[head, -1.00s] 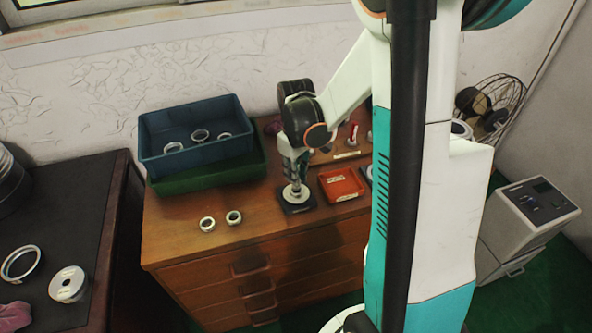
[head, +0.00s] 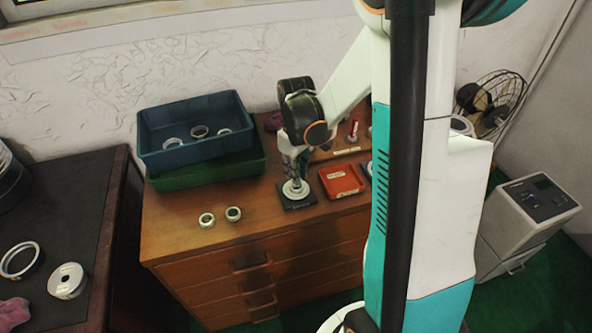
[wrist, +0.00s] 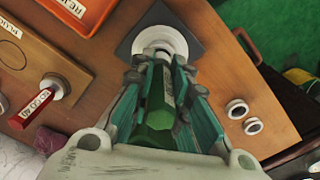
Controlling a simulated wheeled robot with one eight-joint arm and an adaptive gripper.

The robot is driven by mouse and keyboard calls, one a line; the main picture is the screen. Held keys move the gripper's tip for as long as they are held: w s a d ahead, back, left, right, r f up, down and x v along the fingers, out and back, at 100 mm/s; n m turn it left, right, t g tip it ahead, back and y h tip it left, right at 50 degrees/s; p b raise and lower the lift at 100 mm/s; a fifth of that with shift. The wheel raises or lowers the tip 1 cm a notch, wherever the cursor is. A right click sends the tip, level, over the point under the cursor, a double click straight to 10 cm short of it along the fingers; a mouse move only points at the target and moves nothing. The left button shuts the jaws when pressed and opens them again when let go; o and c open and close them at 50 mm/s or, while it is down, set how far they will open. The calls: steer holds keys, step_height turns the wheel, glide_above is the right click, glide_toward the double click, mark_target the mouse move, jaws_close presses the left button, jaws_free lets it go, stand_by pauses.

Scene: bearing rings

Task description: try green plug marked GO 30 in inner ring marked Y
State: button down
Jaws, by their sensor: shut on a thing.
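My gripper (wrist: 158,66) is shut on the green plug (wrist: 158,112), whose handle lies between the teal-sided fingers. A pale label on the plug is partly covered and I cannot read it. The plug points at a white ring (wrist: 162,37) on a dark square pad (wrist: 128,40). The plug's far end is hidden by the fingertips, so I cannot tell whether it is inside the ring. In the head view my gripper (head: 293,178) stands upright right over the ring (head: 296,191) and its pad (head: 300,205). No Y mark is legible.
A red labelled tray (head: 356,189) lies right of the pad. A red-handled plug (wrist: 42,97) stands on a wooden board (wrist: 72,73). Two loose rings (head: 207,220) (head: 233,213) lie near the front left. A blue bin (head: 190,155) with rings sits in a green one (head: 165,184).

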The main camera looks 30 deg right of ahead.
steer(key=shift+f+b, duration=0.75)
steer(key=shift+f, duration=0.2)
steer(key=shift+r, duration=0.2)
stand_by(0.4)
steer(key=shift+r+p, duration=2.35)
steer(key=shift+r, duration=0.75)
